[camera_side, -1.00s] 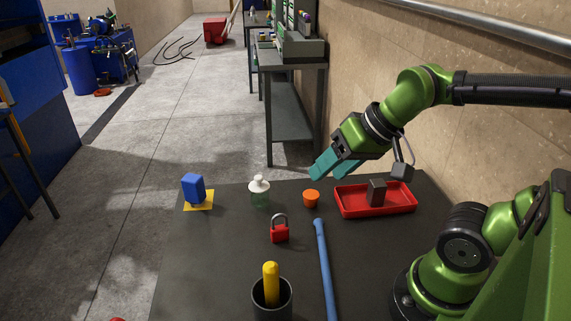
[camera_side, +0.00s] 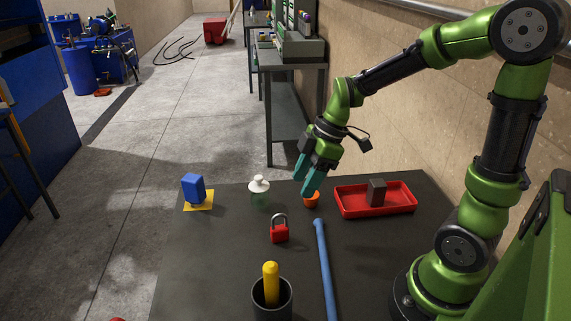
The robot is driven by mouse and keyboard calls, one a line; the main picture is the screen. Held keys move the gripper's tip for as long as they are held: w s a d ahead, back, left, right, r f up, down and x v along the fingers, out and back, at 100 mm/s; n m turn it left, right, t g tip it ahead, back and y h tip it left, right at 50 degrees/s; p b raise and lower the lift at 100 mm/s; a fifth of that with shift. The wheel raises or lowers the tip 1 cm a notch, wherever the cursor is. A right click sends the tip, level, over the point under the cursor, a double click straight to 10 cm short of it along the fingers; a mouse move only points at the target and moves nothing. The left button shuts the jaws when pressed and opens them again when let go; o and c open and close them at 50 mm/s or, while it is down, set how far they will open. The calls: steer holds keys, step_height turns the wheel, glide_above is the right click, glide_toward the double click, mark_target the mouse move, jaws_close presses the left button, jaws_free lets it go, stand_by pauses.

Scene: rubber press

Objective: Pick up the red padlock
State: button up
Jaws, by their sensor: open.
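The red padlock (camera_side: 279,234) stands upright on the dark table, near its middle, with its grey shackle on top. My gripper (camera_side: 303,182) has teal fingers pointing down and is open. It is above and behind the padlock, a little to its right, and apart from it. One fingertip overlaps the orange cup-like object (camera_side: 311,201) in the picture; I cannot tell whether they touch.
A red tray (camera_side: 347,208) holds a dark block. A blue block (camera_side: 193,188) stands on a yellow square.

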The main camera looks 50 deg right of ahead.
glide_toward(280, 227)
steer(key=x, duration=0.4)
steer(key=shift+s+a+f, duration=0.15)
steer(key=shift+a+f, duration=0.1)
steer(key=shift+f, duration=0.1)
steer(key=shift+w+x, duration=0.1)
steer(key=shift+x, duration=1.35)
steer(key=shift+w+x, duration=0.15)
steer(key=shift+x, duration=1.25)
steer(key=shift+d, duration=0.1)
jaws_close()
